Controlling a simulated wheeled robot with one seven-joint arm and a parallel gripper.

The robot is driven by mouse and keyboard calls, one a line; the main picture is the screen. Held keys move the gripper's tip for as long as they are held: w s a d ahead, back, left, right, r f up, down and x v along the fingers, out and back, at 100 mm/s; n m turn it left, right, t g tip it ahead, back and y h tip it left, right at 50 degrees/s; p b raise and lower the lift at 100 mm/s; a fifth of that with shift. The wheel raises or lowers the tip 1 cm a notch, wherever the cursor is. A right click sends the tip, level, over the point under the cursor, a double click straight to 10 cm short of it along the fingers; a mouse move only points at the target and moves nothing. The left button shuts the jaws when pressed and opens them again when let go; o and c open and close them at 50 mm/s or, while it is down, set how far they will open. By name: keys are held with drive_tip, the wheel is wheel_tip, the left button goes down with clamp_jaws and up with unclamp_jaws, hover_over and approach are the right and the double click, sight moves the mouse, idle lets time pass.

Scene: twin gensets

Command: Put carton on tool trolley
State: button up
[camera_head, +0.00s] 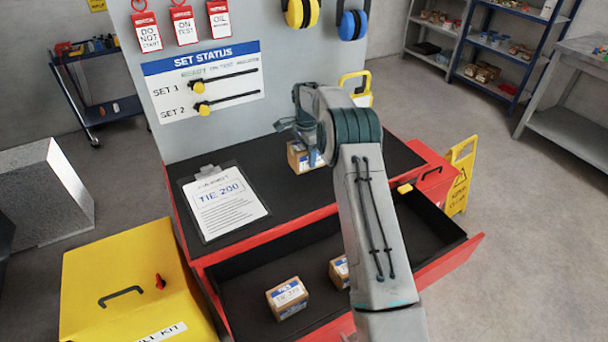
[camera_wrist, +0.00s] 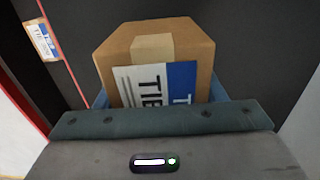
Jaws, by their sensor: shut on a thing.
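A brown carton with a white and blue label (camera_head: 302,158) is in my gripper (camera_head: 300,140), over the back of the black top of the red tool trolley (camera_head: 330,190). I cannot tell whether its underside touches the top. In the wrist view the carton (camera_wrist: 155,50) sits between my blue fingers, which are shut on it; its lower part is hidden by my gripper. Two similar cartons lie in the trolley's open front drawer: one in the middle (camera_head: 287,298), one further right (camera_head: 340,270), partly hidden by my arm. One drawer carton (camera_wrist: 42,40) shows in the wrist view.
A clipboard (camera_head: 222,203) covers the left part of the trolley top. A grey status board (camera_head: 210,90) stands behind it. A yellow kit box (camera_head: 135,285) is at left, a yellow floor sign (camera_head: 459,175) at right. A dark cart (camera_head: 100,85) stands at the back left.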

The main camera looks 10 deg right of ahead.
drive_tip(key=shift+s+a+f, duration=0.1)
drive_tip(key=shift+a+f, duration=0.1)
drive_tip(key=shift+f, duration=0.05)
drive_tip(key=shift+f+b, duration=1.05)
drive_tip(key=shift+f, duration=0.9)
drive_tip(key=shift+f, duration=0.1)
drive_tip(key=o, duration=1.1)
